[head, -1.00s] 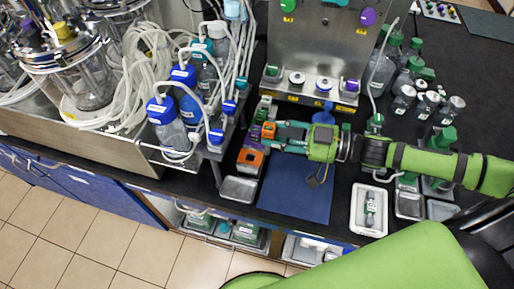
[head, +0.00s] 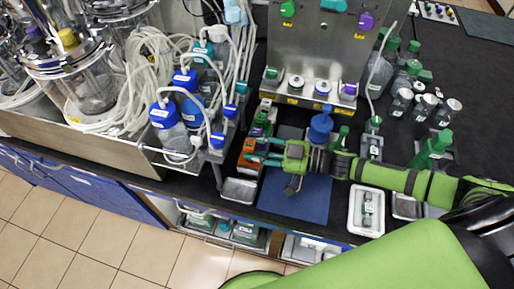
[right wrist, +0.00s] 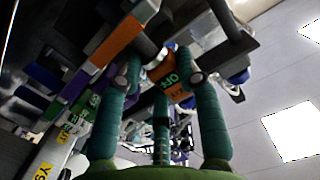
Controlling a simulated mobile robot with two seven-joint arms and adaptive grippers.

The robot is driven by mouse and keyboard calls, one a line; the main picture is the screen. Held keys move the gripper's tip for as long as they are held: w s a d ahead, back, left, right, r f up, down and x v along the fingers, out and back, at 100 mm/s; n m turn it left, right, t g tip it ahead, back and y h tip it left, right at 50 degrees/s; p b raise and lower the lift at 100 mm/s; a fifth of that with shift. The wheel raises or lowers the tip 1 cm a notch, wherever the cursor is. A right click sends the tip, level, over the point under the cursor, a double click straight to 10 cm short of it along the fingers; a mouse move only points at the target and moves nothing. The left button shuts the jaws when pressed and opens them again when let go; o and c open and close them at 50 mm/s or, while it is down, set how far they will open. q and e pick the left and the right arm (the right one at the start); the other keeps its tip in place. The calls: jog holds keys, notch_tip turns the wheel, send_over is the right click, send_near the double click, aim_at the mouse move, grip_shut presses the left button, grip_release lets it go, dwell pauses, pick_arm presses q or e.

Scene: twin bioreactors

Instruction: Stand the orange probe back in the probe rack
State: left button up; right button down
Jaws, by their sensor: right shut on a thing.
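My right gripper (head: 254,152) reaches in from the right over the left edge of the blue mat, its teal fingers pointing left. In the right wrist view the two fingers (right wrist: 163,72) close around a small orange piece with a label, which I take to be the orange probe (right wrist: 164,70); a dark rod shows beside it. In the head view the probe is not clearly told apart from the orange part behind the fingers. The probe rack (head: 262,117), with green, purple and orange parts, seems to stand just behind the fingers. My left gripper is not in view.
A blue mat (head: 300,203) lies under my right arm. A metal tray (head: 240,190) is at the front edge, and a white tray (head: 366,210) lies to the right. Blue-capped bottles (head: 167,118) stand left of the rack. A steel panel (head: 322,45) rises behind.

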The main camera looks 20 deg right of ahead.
jog(key=shift+f+b, duration=0.3)
jog(key=shift+f, duration=0.3)
jog(key=c, duration=1.1)
grip_release()
jog(key=shift+s, duration=0.1)
jog(key=shift+r+p, duration=0.45)
jog(key=shift+r, duration=0.05)
jog(key=b+v, duration=0.2)
jog(key=v, duration=0.5)
jog(key=shift+d+r, duration=0.15)
jog(key=shift+d, duration=0.1)
